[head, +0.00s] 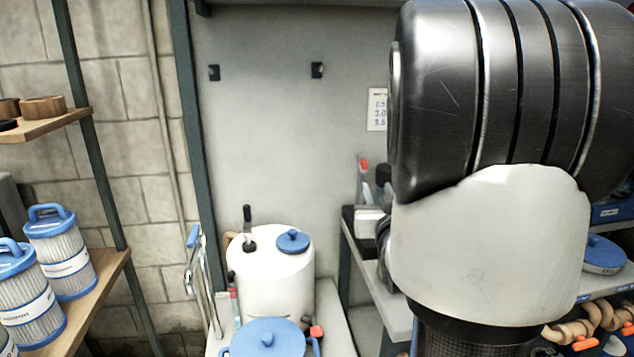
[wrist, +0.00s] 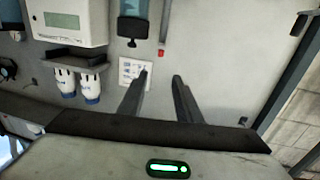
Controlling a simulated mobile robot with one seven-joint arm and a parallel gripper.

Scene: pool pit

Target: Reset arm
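My gripper (wrist: 160,76) shows in the wrist view with its two dark fingers apart and nothing between them. A pale grey wall lies beyond the fingertips. A small white printed sheet (wrist: 132,73) on the wall appears beside and partly behind the left finger. In the head view my raised arm fills much of the right side and hides what is behind it. The gripper itself does not show in that view.
In the head view, a white tank (head: 278,280) and a blue-lidded container (head: 268,338) stand low in the middle. Blue-capped filter cartridges (head: 62,255) stand on a left shelf. A wall-mounted white box (wrist: 65,22) is at the wrist view's upper left. The head view's upper-middle wall is mostly bare.

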